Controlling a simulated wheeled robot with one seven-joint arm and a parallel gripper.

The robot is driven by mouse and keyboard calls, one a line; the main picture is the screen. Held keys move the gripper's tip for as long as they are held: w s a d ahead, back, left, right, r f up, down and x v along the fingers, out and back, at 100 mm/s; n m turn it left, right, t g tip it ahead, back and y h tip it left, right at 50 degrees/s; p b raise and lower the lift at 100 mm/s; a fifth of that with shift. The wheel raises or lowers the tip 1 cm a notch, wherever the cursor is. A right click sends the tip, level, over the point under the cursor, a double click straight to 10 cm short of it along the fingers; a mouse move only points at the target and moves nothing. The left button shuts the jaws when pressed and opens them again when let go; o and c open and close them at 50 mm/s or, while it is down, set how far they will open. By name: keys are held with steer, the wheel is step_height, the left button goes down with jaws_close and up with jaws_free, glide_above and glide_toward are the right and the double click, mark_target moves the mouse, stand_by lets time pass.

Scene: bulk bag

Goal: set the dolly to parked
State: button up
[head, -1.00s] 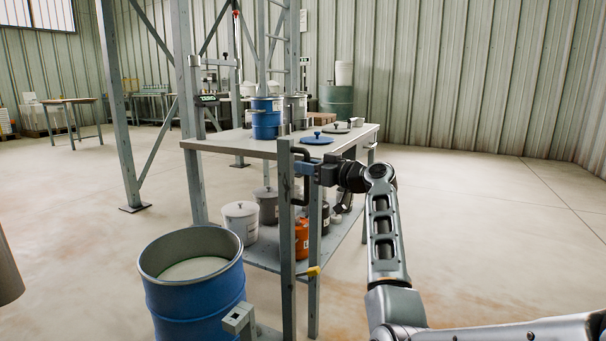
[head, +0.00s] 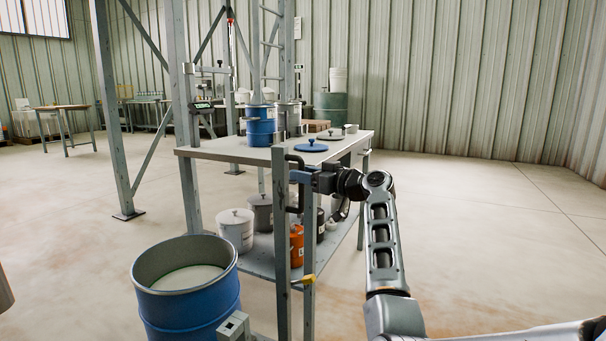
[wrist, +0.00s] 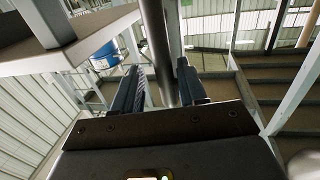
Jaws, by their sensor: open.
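The dolly's upright frame (head: 281,250) stands in the middle foreground in the head view, with two grey posts and a black handle (head: 296,163) near its top. A yellow lever (head: 304,281) sits low on the frame. My gripper (head: 298,177) is at the upper part of the frame, close to the handle. In the wrist view my gripper (wrist: 161,88) is open, with a grey bar (wrist: 158,45) between or just beyond its blue-grey fingers; I cannot tell if they touch it.
An open blue drum (head: 188,290) with pale contents stands at lower left, beside the frame. A workbench (head: 225,151) with pots and lids, and a lower shelf of containers, is close behind. A steel column (head: 180,100) rises at left. The floor at right is clear.

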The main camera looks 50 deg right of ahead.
steer(key=s+p, duration=0.1)
steer(key=s, duration=0.6)
stand_by(0.5)
